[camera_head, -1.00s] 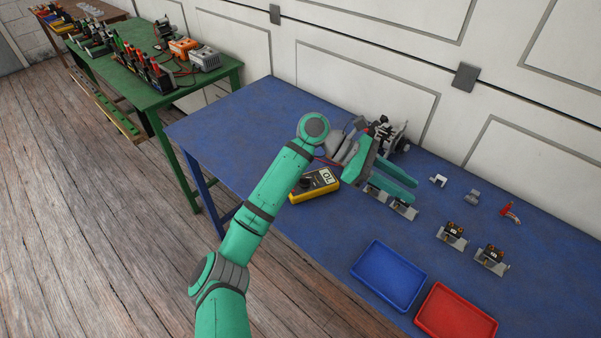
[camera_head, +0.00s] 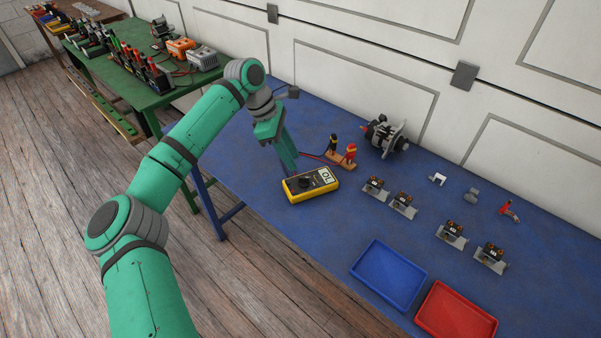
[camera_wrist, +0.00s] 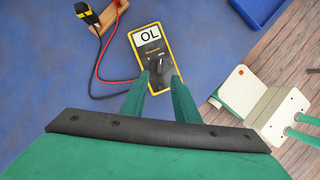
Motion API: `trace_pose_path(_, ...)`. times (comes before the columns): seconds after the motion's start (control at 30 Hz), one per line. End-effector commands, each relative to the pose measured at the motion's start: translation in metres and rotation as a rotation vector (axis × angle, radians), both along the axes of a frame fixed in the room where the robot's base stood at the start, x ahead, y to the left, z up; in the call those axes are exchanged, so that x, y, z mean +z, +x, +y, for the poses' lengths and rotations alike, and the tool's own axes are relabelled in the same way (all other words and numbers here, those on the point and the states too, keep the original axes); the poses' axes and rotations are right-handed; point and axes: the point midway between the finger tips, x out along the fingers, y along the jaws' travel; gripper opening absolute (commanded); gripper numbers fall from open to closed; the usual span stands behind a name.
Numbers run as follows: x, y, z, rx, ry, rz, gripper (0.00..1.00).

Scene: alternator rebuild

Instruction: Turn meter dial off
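The yellow and black meter (camera_head: 312,185) lies flat on the blue table, its screen reading OL. It also shows in the wrist view (camera_wrist: 150,50), with its dark round dial (camera_wrist: 155,66) below the screen. My gripper (camera_head: 291,168) points down just behind and above the meter in the head view. In the wrist view my gripper's two green fingers (camera_wrist: 161,78) are apart and empty, their tips on either side of the dial's lower part. Whether they touch the meter, I cannot tell.
Red and black leads run from the meter to probes on a wooden block (camera_head: 341,162). An alternator (camera_head: 385,136) stands behind right. Several small brackets with parts lie to the right. A blue tray (camera_head: 372,294) and a red tray (camera_head: 474,332) sit at the front edge.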

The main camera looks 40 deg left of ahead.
Motion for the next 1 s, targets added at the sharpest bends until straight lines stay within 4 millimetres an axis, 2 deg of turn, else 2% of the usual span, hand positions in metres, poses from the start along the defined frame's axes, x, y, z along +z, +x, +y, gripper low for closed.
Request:
trace_pose_path(0.2, -0.038, 0.008, -0.015, -0.003, -0.004, 0.0, 0.28)
trace_pose_path(0.4, -0.061, 0.013, -0.023, -0.001, -0.003, -0.001, 0.28)
trace_pose_path(0.6, -0.07, 0.015, -0.026, -0.001, -0.002, -0.001, 0.28)
trace_pose_path(0.87, -0.07, 0.015, -0.026, 0.0, -0.002, -0.001, 0.28)
trace_pose_path(0.97, -0.07, 0.015, -0.026, 0.0, -0.001, -0.002, 0.04)
trace_pose_path(1.0, -0.07, 0.015, -0.026, 0.0, -0.002, -0.001, 0.0)
